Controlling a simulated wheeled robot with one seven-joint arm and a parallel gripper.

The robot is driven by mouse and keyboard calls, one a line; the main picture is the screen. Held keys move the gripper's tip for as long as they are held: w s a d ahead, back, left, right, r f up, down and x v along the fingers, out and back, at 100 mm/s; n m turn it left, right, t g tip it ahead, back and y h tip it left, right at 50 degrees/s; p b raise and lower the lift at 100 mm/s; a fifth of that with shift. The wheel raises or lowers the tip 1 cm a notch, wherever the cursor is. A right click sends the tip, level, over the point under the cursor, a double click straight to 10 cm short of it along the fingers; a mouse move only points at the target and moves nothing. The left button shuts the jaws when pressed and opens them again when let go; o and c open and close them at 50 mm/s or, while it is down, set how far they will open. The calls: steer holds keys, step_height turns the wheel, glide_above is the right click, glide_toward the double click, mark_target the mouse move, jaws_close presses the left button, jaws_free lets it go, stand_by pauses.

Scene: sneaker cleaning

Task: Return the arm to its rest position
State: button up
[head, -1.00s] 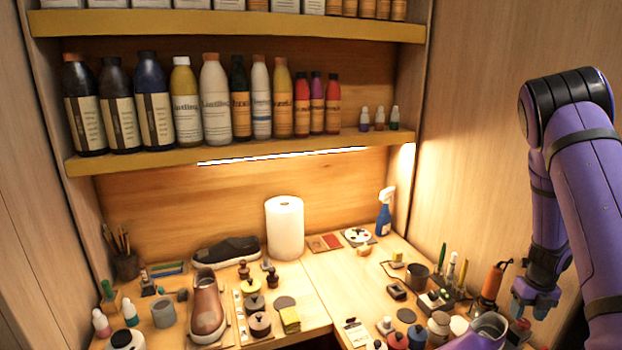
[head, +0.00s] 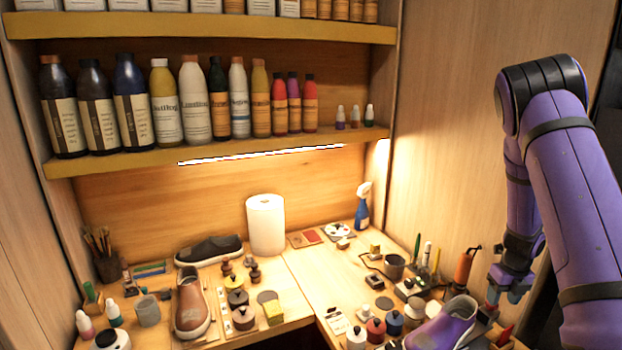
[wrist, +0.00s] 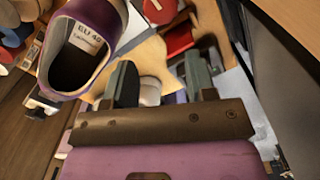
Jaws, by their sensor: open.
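My gripper (head: 507,290) hangs at the right side of the bench in the head view, at the end of my purple arm. In the wrist view my gripper (wrist: 165,85) has its two grey fingers spread apart with nothing held between them. The purple sneaker (head: 444,326) is on the bench's right front, to the left of my gripper and apart from it. In the wrist view the purple sneaker (wrist: 82,45) shows its opening and a size label, left of the fingers.
A brown shoe (head: 191,302) and a dark shoe (head: 209,250) rest on the left bench. A paper towel roll (head: 265,225) and a blue spray bottle (head: 362,207) stand at the back. An orange-handled tool (head: 463,266) stands close to my gripper. Jars crowd the right bench front.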

steer(key=s+a+r+n+t+y, duration=0.1)
steer(key=s+a+r+n, duration=0.1)
steer(key=a+r+n, duration=0.55)
steer(key=s+a+r+n+t, duration=0.15)
steer(key=a+r+n, duration=0.25)
steer(key=r, duration=0.6)
steer(key=s+a+r+n+y, duration=0.1)
steer(key=s+a+r+n, duration=0.1)
steer(key=a+r+n, duration=0.5)
steer(key=s+a+r+n, duration=0.2)
steer(key=s+r+n, duration=0.2)
steer(key=s+n, duration=0.2)
steer(key=s+a+r+n+t+h, duration=0.1)
steer(key=s+a+r+n, duration=0.2)
steer(key=s+n, duration=0.3)
steer(key=s+a+r+n+t+h, duration=0.1)
steer(key=s+r+n, duration=0.4)
steer(key=s, duration=0.5)
steer(key=shift+a+r+n, duration=0.3)
steer(key=shift+a+n, duration=0.5)
steer(key=shift+n, duration=0.05)
steer(key=shift+t, duration=0.25)
